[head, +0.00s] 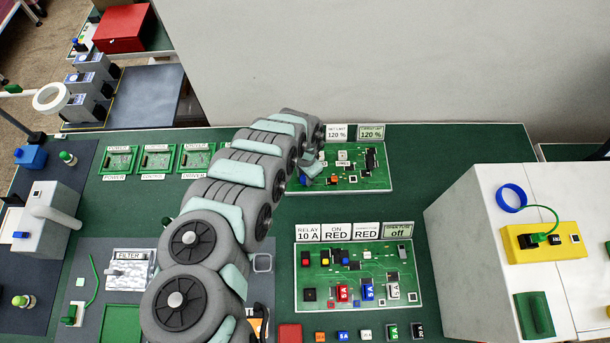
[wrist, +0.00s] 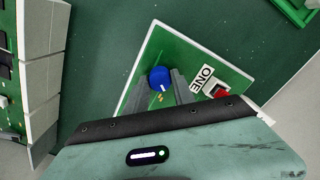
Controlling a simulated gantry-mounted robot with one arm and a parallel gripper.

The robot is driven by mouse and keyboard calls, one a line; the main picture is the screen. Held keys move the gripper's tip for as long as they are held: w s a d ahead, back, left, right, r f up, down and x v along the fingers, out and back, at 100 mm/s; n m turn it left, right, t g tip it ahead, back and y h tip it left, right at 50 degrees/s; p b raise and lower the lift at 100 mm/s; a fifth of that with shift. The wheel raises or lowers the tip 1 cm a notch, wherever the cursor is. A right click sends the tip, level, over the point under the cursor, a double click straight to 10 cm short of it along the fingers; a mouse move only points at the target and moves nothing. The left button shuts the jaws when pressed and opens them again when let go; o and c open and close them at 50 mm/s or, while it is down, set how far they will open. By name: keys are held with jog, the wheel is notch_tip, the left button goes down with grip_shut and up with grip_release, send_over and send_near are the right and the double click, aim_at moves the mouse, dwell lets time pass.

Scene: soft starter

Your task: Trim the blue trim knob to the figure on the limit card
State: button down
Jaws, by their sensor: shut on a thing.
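The blue trim knob (wrist: 159,77) sits on a green circuit board (wrist: 165,45) in the wrist view, with a short white pointer mark on it. My gripper (wrist: 163,84) has its two grey fingers on either side of the knob and is shut on it. In the head view my gripper (head: 311,171) is at the left part of the upper board (head: 375,183), and my arm hides part of that board. A white card (head: 337,134) behind the board reads 120 %. A greenish panel (head: 371,134) beside it also reads 120 %; its small heading is hard to read.
A red button with a white label (wrist: 217,91) is right of the knob in the wrist view. A lower board (head: 358,272) carries several coloured parts and upright cards. A white cabinet (head: 465,235) stands at the right. Green table (head: 425,150) shows between them.

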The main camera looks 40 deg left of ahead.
jog(key=shift+m, duration=0.3)
jog(key=c, duration=1.1)
grip_release()
jog(key=shift+o, duration=0.2)
notch_tip(320, 180, up, 11)
jog(key=shift+w+f, duration=0.1)
